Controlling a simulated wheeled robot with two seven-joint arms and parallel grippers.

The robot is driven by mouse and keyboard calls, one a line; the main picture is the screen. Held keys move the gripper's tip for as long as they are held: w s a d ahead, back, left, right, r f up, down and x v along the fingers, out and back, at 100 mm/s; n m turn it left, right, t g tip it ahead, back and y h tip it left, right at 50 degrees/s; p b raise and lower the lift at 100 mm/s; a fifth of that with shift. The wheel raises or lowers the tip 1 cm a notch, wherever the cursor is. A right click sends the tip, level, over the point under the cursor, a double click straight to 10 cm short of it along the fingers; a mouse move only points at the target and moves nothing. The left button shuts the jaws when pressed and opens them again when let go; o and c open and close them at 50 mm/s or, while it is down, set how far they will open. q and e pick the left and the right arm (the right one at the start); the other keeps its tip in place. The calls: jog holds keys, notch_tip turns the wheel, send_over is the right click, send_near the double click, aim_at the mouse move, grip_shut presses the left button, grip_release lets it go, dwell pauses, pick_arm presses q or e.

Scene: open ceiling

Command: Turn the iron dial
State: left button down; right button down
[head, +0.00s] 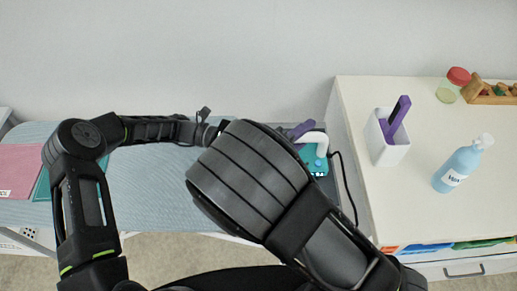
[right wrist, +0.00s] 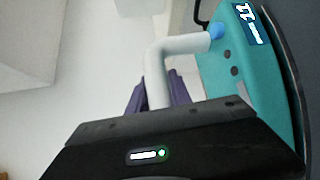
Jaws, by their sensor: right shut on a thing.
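The teal iron (head: 312,160) with a white handle (head: 316,138) sits at the right end of the ironing board (head: 160,190). In the right wrist view the teal iron body (right wrist: 235,65), its white bent handle (right wrist: 155,75) and a blue round knob, likely the dial (right wrist: 217,30), show close up. My right gripper (head: 297,133) is at the iron's handle, shut on the iron; my own wrist and arm hide most of the contact. Purple pieces show beside the handle. My left gripper (head: 204,122) is over the board, left of the iron, small and dark; its opening is unclear.
A white cabinet (head: 400,105) stands at the right, carrying a white holder (head: 390,150) with a purple tool, a blue bottle (head: 456,170) and small items. A black cord (head: 349,190) runs beside the iron. Pink cloth (head: 18,165) lies on the board's left.

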pick_arm(q)
jog(key=shift+g, duration=0.3)
jog(key=c, duration=1.3)
grip_release()
jog(key=shift+c, duration=0.2)
jog(key=shift+s+d+t, duration=0.1)
jog(key=shift+s+t, duration=0.1)
jog(key=shift+t, duration=0.3)
